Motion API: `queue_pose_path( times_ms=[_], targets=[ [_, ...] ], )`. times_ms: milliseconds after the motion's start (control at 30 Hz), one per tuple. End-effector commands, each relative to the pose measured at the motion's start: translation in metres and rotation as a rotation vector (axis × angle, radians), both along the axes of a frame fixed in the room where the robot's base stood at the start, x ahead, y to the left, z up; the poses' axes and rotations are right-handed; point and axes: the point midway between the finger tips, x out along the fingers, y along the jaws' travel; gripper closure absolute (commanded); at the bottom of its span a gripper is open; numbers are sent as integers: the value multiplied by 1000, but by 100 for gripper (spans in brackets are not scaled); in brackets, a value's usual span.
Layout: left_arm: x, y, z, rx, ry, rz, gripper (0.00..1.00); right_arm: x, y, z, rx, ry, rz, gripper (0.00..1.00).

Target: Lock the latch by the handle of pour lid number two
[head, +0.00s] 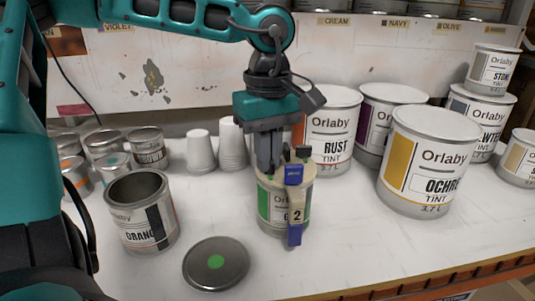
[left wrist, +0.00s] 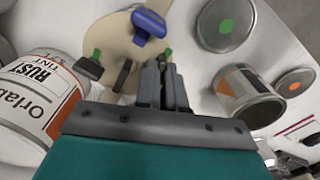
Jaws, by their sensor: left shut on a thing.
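A can with a green label (head: 275,208) stands on the white bench, topped by a beige pour lid (head: 275,184). A blue piece (head: 293,175) and a tan strip marked 2 sit on its front. In the left wrist view the lid (left wrist: 120,45) shows its blue piece (left wrist: 150,22), green tabs and a free black latch handle (left wrist: 90,68). My left gripper (head: 268,168) points down at the lid's left edge. Its fingers (left wrist: 165,85) are close together beside the right green tab (left wrist: 168,53), shut on the latch handle there, which they mostly hide. My right gripper is out of view.
An open ORANGE can (head: 142,226) and a loose round lid with a green dot (head: 216,262) are to the left. RUST (head: 333,135) and OCHRE (head: 427,165) cans stand to the right. Paper cups (head: 200,150) are behind. Bare bench lies in front.

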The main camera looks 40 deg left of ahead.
Motion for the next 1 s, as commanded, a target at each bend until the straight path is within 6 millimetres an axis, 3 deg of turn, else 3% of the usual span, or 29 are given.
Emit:
queue_pose_path(
  times_ms=[400,900,933,1000],
  targets=[
    [1,0,0,0,0,-164,100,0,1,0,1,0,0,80],
    [1,0,0,0,-1,-180,100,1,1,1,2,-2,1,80],
    [1,0,0,0,0,-180,89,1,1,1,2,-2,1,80],
    [1,0,0,0,-1,-180,83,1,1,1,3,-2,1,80]
  ],
)
